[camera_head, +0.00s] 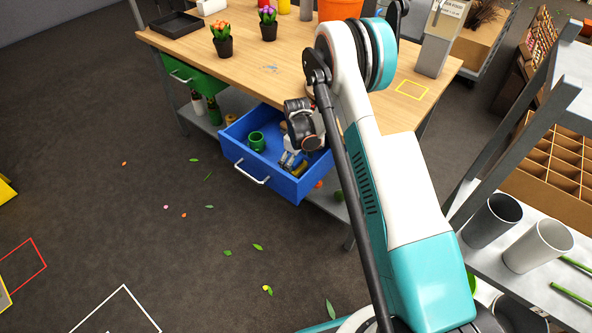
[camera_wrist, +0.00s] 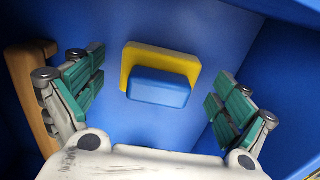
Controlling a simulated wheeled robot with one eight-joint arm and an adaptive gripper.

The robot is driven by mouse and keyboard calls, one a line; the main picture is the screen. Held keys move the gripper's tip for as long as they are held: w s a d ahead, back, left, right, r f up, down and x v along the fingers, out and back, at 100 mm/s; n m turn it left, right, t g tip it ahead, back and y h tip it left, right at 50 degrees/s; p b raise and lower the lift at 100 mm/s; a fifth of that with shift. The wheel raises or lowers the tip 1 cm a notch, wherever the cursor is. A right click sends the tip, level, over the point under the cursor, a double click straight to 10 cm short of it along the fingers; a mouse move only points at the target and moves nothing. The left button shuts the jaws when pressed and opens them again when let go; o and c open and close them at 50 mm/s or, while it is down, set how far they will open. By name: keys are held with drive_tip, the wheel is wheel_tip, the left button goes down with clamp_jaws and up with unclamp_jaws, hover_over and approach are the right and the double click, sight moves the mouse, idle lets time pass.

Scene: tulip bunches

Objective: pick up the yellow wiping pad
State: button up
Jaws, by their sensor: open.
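The yellow wiping pad (camera_wrist: 185,61) lies on the floor of the open blue drawer, with a blue block (camera_wrist: 159,88) on its face that looks like its grip. My gripper (camera_wrist: 157,99) is open, with a teal-padded finger on each side of the pad and clear space between fingers and pad. In the head view my gripper (camera_head: 294,160) reaches down into the right part of the blue drawer (camera_head: 232,150). In that view my arm and gripper hide much of the drawer's right side, and the pad is hard to make out.
A green cup (camera_head: 257,141) stands in the drawer's left part. A brown wooden item (camera_wrist: 30,95) lies beside the left finger in the wrist view. Drawer walls close in around the gripper. Potted flowers (camera_head: 222,42) stand on the wooden table (camera_head: 320,75) above.

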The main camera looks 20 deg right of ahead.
sight(297, 160)
drive_tip(key=shift+f, duration=0.45)
drive_tip(key=shift+r, duration=0.1)
drive_tip(key=c, duration=1.1)
drive_tip(key=shift+o, duration=0.2)
drive_tip(key=shift+r, duration=0.1)
wheel_tip(297, 160, up, 20)
drive_tip(key=p, duration=0.7)
